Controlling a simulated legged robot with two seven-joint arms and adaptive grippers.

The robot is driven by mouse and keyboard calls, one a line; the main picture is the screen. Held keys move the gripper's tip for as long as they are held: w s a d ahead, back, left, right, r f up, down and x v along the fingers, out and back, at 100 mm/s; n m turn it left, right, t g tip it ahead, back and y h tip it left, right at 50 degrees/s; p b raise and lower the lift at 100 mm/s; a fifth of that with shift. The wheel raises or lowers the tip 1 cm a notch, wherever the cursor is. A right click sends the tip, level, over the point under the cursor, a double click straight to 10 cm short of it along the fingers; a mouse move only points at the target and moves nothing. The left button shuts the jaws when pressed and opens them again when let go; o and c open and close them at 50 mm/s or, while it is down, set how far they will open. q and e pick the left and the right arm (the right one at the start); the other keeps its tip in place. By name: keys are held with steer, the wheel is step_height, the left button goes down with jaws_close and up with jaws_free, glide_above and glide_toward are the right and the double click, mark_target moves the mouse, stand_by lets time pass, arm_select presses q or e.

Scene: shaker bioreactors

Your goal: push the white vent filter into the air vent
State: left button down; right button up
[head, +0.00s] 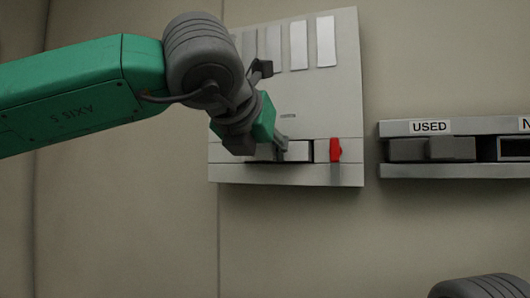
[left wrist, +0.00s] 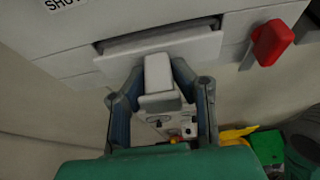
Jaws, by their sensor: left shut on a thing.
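The white vent filter (left wrist: 158,72) has a wide body and a narrower handle that points out toward my left wrist. Its wide body lies at the dark-edged air vent (left wrist: 105,47) in the lower part of the pale wall panel (head: 320,100). It sticks out somewhat from the panel face. My left gripper (left wrist: 160,98) is shut on the filter's handle, one finger on each side. In the head view, my left gripper (head: 283,148) is at the panel's lower strip and hides part of the vent and filter. My right gripper is not in view.
A red knob (head: 335,150) sits just right of the vent; it also shows in the left wrist view (left wrist: 270,44). Several pale upright plates (head: 326,42) line the panel's top. A grey shelf labelled USED (head: 400,171) is on the wall at right. Bare wall lies below the panel.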

arm_select(q)
steer(key=shift+w+d, duration=0.3)
steer(key=shift+w, duration=0.25)
stand_by(0.4)
steer(key=c, duration=1.3)
jaws_free()
steer(key=shift+s+a, duration=0.1)
